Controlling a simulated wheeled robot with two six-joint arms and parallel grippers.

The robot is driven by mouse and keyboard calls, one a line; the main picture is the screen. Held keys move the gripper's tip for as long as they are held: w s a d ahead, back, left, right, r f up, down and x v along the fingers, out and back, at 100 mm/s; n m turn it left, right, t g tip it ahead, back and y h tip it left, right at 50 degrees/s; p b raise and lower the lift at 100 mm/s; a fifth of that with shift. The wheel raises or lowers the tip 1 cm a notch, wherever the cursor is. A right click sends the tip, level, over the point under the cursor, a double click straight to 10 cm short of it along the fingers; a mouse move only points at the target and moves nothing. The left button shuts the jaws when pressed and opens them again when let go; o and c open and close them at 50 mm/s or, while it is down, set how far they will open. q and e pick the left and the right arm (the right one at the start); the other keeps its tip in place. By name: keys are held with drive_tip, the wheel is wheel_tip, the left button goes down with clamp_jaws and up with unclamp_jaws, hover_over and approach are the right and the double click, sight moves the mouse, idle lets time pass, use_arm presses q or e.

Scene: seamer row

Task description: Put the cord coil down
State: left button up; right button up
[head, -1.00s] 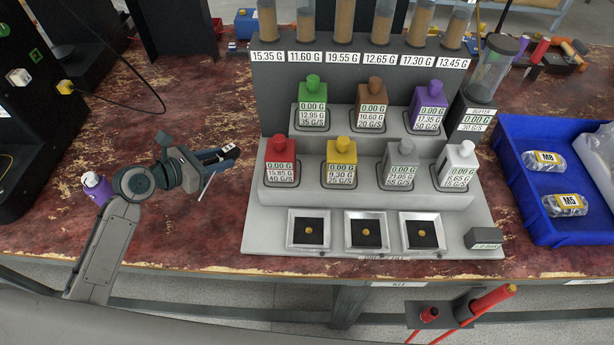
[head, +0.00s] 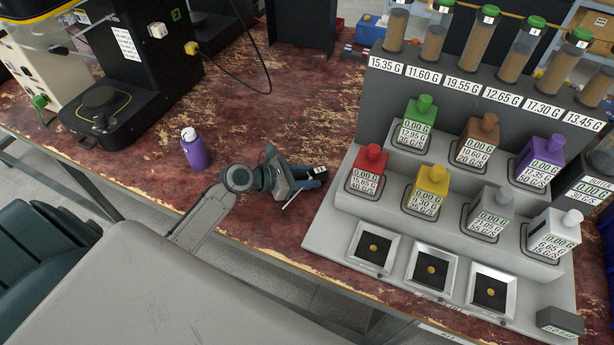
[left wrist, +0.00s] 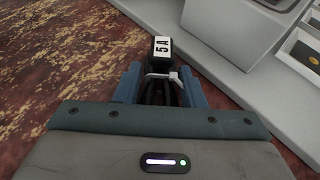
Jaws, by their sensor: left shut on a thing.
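My left gripper (head: 304,180) is shut on the cord coil, low over the red worn bench just left of the grey dosing station. In the left wrist view the black cord coil (left wrist: 161,95) sits between the blue fingers of the gripper (left wrist: 160,82). A pale tie crosses the coil, and its black end block (left wrist: 162,47) bears a white "5A" label. In the head view only a small dark part with a white label (head: 315,171) shows at the fingertips. I cannot tell whether the coil touches the bench. My right gripper is not in view.
The dosing station (head: 330,215) with coloured bottles and small trays stands close to the right of the gripper. A purple bottle (head: 195,152) stands to the left on the bench (head: 250,115). A black machine (head: 140,75) is at the back left. Bare bench lies behind the gripper.

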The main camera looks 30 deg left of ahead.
use_arm(q)
drive_tip(key=o, duration=1.1)
